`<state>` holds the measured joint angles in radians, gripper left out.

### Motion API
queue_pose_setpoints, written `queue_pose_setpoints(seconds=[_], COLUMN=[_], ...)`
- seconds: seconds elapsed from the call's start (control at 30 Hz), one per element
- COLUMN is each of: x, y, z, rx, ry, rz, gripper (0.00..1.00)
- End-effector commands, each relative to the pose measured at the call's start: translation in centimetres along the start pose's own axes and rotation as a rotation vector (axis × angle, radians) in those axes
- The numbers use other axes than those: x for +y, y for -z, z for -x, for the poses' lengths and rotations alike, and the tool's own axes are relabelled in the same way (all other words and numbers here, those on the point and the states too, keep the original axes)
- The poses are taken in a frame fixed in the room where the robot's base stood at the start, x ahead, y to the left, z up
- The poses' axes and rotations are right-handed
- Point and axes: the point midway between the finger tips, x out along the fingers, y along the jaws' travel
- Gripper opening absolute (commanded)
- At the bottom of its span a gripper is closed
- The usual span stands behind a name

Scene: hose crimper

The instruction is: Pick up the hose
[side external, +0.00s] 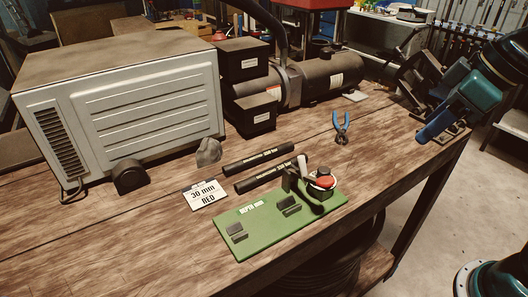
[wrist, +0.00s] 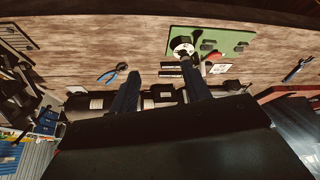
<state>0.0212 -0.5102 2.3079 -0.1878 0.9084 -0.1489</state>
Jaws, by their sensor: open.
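Two black hoses lie side by side on the wooden bench, the rear hose (side external: 258,158) and the front hose (side external: 262,179), each with a pale printed label. Between my fingers in the wrist view, two small dark bars appear to be these hoses (wrist: 171,75). My gripper (wrist: 158,82) is open and empty, its two dark fingers spread apart and well away from the hoses. The right finger hides part of the scene. The green crimper board (side external: 265,228) carries dark blocks, a lever and a red-and-white part; it also shows in the wrist view (wrist: 237,43).
A white card reading "30 mm RED" (side external: 205,195) lies left of the hoses. Blue-handled pliers (side external: 341,128) lie behind right. A large grey vented box (side external: 125,105), black boxes (side external: 247,113) and a dark cylindrical machine (side external: 325,78) line the back. The right front bench is clear.

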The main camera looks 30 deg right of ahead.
Motion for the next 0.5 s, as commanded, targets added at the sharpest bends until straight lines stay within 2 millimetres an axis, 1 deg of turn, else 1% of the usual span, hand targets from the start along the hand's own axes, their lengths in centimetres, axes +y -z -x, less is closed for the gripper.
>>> queue_pose_setpoints(seconds=[0.03, 0.1, 0.27, 0.5], x=[0.0, -0.1, -0.4, -0.5], y=[1.2, 2.7, 6.0, 10.5], z=[-0.3, -0.7, -1.8, -4.3], rx=[-0.009, -0.017, -0.029, -0.034], ry=[0.019, 0.047, 0.113, 0.216], rz=[0.039, 0.1, 0.237, 0.44], gripper=[0.48, 0.48, 0.48, 0.48])
